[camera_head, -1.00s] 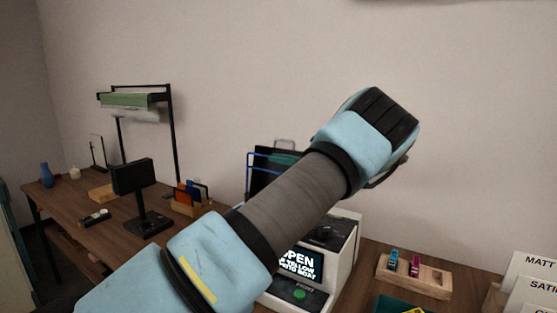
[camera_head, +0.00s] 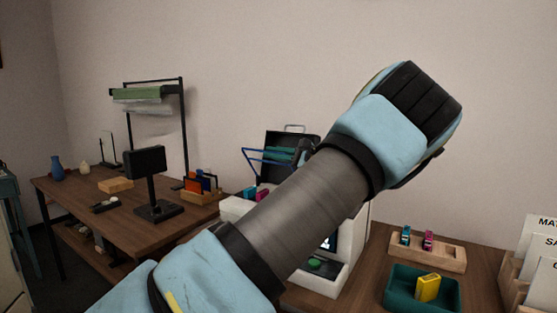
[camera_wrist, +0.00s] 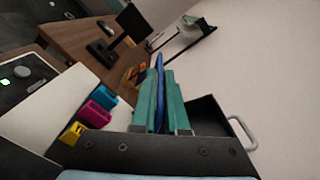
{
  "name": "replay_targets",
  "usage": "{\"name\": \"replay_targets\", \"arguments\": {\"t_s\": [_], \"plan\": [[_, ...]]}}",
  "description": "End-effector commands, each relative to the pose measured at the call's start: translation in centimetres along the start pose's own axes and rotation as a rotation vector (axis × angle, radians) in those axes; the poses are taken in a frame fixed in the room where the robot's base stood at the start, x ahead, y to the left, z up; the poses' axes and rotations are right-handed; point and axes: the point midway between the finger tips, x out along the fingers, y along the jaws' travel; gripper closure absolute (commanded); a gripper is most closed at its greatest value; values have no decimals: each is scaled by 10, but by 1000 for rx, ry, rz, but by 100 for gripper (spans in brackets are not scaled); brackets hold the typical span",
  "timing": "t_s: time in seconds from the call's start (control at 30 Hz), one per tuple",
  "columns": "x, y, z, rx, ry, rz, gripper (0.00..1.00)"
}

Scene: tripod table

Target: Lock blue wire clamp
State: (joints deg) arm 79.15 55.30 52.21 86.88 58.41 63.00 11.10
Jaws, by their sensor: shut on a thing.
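The blue wire clamp (camera_head: 262,156) is a thin blue wire frame at the white machine (camera_head: 234,207), in front of a black panel (camera_head: 285,141) with a metal handle. It slants out to the left of the panel. My gripper (camera_head: 292,157) has teal fingers, partly hidden behind my arm. In the wrist view my gripper (camera_wrist: 160,98) is shut on the blue wire clamp (camera_wrist: 158,62), which runs between the two teal fingers. The black panel (camera_wrist: 209,116) and its handle lie just right of the fingers. The clamp's hinge and far end are hidden.
Magenta (camera_wrist: 96,112), cyan (camera_wrist: 104,95) and yellow (camera_wrist: 71,133) blocks sit on the machine beside my gripper. A teal tray (camera_head: 395,295) with a yellow block and a wooden holder (camera_head: 455,265) stand right. A black monitor (camera_head: 145,163) stands on the left table.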

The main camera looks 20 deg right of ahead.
Motion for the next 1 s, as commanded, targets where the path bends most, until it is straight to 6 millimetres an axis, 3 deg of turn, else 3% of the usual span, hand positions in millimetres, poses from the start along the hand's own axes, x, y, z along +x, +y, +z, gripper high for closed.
{"name": "replay_targets", "arguments": {"t_s": [0.2,0.4,1.0], "plan": [[-1,21,-1,-137,2,0,100],[0,30,-2,-130,2,0,100],[-1,35,-3,-128,3,0,100]]}}
